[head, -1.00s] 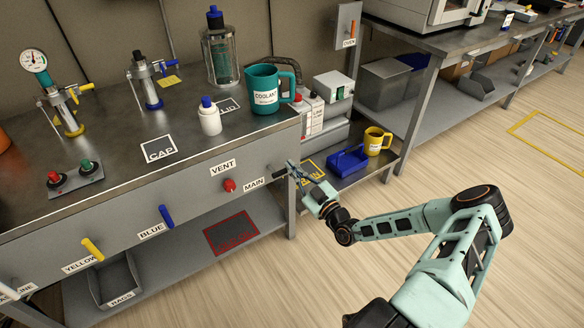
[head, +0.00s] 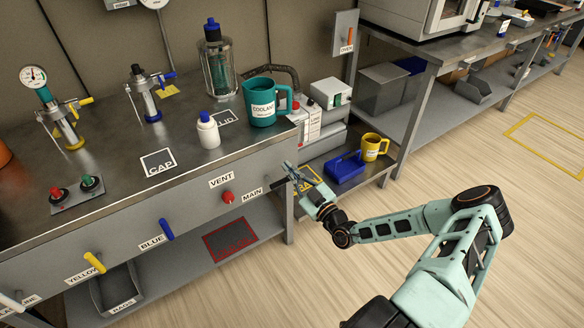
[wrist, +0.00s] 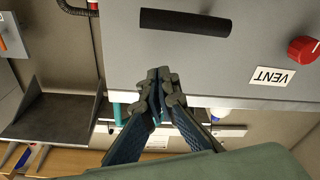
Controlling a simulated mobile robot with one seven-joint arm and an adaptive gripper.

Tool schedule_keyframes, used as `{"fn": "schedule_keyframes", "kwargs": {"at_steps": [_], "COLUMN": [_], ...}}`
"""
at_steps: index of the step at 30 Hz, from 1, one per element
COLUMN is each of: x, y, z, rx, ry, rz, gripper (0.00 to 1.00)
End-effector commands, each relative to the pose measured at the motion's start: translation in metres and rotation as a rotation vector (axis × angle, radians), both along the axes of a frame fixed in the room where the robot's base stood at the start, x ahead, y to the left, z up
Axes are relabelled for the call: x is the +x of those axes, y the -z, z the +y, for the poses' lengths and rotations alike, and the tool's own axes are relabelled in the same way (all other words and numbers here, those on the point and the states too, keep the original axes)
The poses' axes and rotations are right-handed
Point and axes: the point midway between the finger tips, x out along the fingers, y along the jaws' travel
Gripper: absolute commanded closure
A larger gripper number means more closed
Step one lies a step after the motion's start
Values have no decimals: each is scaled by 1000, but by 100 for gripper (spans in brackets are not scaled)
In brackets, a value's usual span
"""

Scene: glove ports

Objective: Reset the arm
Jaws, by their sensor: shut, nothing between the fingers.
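My gripper (head: 292,170) is at the front right corner of the bench, close to the black handle by the MAIN label (head: 252,194). In the wrist view my gripper (wrist: 160,78) has its fingertips together, with nothing between them. The black handle (wrist: 185,22) lies just beyond the fingertips there, apart from them in the picture. My arm reaches in from the lower right with its elbow bent.
The bench top holds a teal coolant jug (head: 262,104), a white bottle with a blue cap (head: 208,130) and a glass vessel (head: 218,68). A red VENT knob (head: 227,197) is on the bench front. A blue caddy (head: 344,167) and yellow mug (head: 373,147) sit lower right. Floor is clear right.

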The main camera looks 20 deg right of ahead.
Motion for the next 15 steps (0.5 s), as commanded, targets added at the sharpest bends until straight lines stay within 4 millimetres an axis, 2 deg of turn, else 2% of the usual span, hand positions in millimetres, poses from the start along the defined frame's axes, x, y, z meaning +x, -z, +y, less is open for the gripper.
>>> {"fn": "schedule_keyframes", "kwargs": {"at_steps": [1, 6, 10, 15], "x": [-16, -52, -72, -86], "y": [6, 12, 15, 17], "z": [-8, -20, -26, -30], "rx": [1, 0, 0, 1], "ry": [6, 5, 4, 2], "rz": [9, 7, 7, 5], "gripper": [100, 100, 100, 100]}}
